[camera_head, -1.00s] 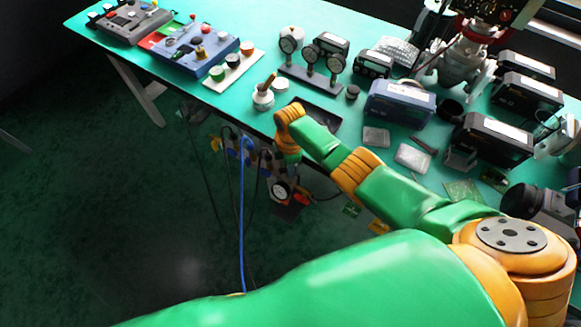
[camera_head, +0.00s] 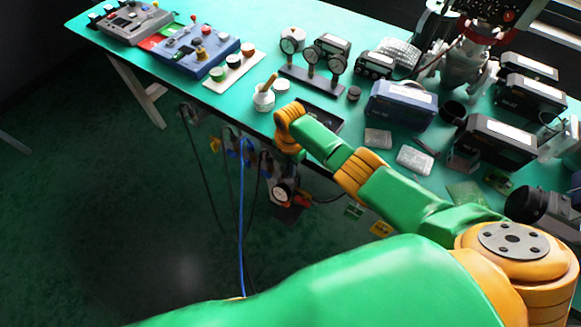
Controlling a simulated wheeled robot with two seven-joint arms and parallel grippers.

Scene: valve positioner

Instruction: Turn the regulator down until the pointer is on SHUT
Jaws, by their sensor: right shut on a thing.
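The regulator (camera_head: 284,191), with a round white dial, is below the front edge of the table. It is small and dark in this view, and I cannot read its pointer or any SHUT mark. My right arm reaches in from the lower right and bends down over the table's front edge. My right gripper (camera_head: 285,168) points down just above the dial. It is shut on the regulator, though its fingertips are mostly hidden by the wrist and shadow. My left gripper is out of view.
The green table (camera_head: 345,35) holds gauges on a stand (camera_head: 312,75), a blue box (camera_head: 401,102), a blue panel (camera_head: 195,55) and a white pot with a brush (camera_head: 264,99). Hoses and a blue cable (camera_head: 241,215) hang below the front edge. The floor at left is clear.

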